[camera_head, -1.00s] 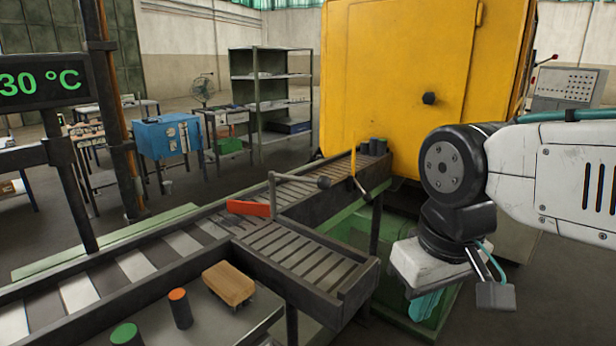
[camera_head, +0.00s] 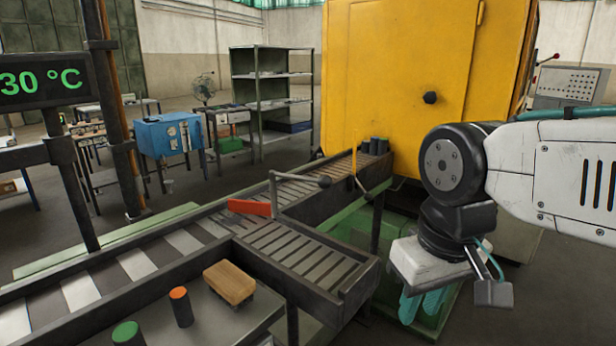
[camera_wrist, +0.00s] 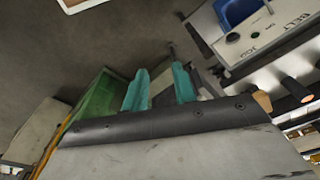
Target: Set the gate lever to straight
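The gate's red plate (camera_head: 249,208) stands across the dark conveyor at the junction with the side chute. A second, yellow upright with a bar and dark knob (camera_head: 368,196) stands farther along the conveyor; which lever works the gate is not labelled. My gripper (camera_head: 423,303) hangs to the right of the conveyor, apart from both knobs. In the wrist view its teal fingers (camera_wrist: 160,88) are spread with nothing between them.
The side chute (camera_head: 305,255) slopes toward me. A wooden block (camera_head: 229,283) and capped cylinders (camera_head: 180,306) sit on the near table. The yellow furnace (camera_head: 400,80) stands behind. A green bin (camera_head: 430,325) is below my gripper. The wrist view shows a belt jog panel (camera_wrist: 265,40).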

